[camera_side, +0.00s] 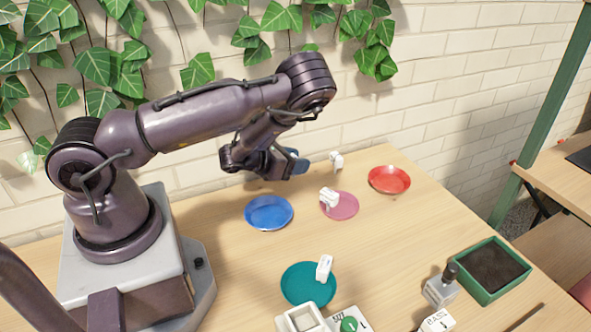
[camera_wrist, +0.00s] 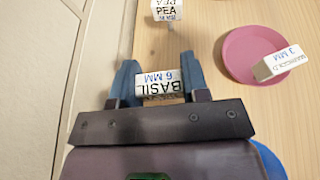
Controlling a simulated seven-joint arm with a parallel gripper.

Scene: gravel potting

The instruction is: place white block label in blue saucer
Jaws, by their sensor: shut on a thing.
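My gripper (camera_side: 299,161) is raised over the back of the table, behind the blue saucer. In the wrist view my gripper (camera_wrist: 158,70) has its blue fingers shut on a white block label (camera_wrist: 158,85) reading BASIL 6 MM. The held block is hidden by the fingers in the side view. The blue saucer (camera_side: 269,212) is empty on the table, in front of and below my gripper. Only an edge of the blue saucer (camera_wrist: 270,163) shows at the lower right of the wrist view.
A PEA label (camera_side: 336,160) stands behind the pink saucer (camera_side: 346,207), whose rim bears a white MARIGOLD block (camera_side: 329,197). A red saucer (camera_side: 389,180) is empty. A teal saucer (camera_side: 297,288) holds a white block (camera_side: 324,268). A soil tray (camera_side: 490,268) is front right.

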